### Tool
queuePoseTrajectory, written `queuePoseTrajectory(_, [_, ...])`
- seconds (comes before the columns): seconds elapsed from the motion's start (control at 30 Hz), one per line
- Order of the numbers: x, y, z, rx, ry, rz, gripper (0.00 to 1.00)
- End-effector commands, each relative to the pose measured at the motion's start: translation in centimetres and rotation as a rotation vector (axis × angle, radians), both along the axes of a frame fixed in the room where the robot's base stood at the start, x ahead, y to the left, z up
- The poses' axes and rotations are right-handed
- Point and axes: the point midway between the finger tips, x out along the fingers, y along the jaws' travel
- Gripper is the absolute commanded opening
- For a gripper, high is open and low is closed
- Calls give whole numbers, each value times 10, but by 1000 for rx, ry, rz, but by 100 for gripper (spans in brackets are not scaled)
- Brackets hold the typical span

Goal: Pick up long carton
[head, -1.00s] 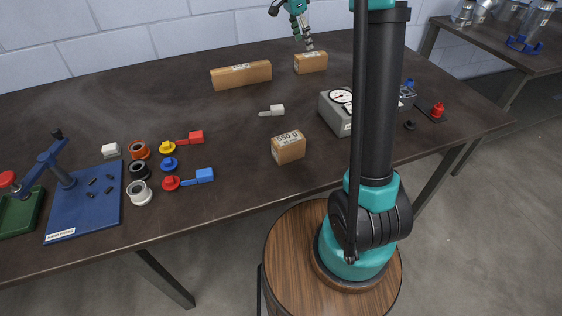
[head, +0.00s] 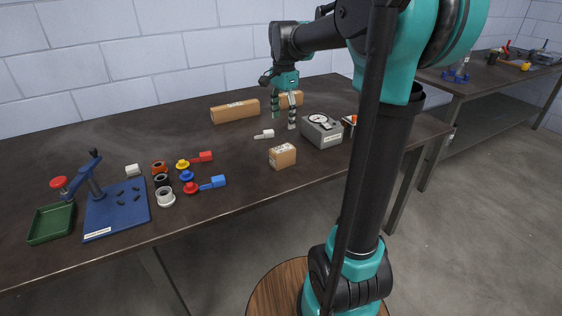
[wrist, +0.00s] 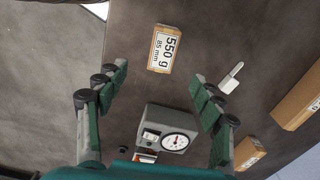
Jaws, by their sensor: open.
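The long carton (head: 235,111) is a brown box lying near the back of the table, left of my gripper in the head view. In the wrist view the long carton (wrist: 299,98) shows at the right edge, partly cut off. My gripper (head: 283,122) is open and empty above the table, to the right of the long carton and apart from it. Its two green fingers (wrist: 161,88) are spread wide in the wrist view, with nothing between them at finger level.
Another brown carton (head: 290,99) stands behind my gripper. A small carton marked 550 g (head: 282,156) sits near the front edge. A grey gauge box (head: 321,131) is to the right, and a white-grey piece (head: 264,134) lies nearby. A blue fixture board (head: 117,209) is at left.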

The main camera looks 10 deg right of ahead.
Motion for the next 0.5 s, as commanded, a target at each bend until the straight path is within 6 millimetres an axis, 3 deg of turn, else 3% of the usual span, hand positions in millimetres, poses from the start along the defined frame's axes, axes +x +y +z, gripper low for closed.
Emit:
queuePoseTrajectory(0.3, [1, 0, -64, -1, 0, 0, 67])
queuePoseTrajectory(0.5, [1, 0, -90, -1, 0, 0, 67])
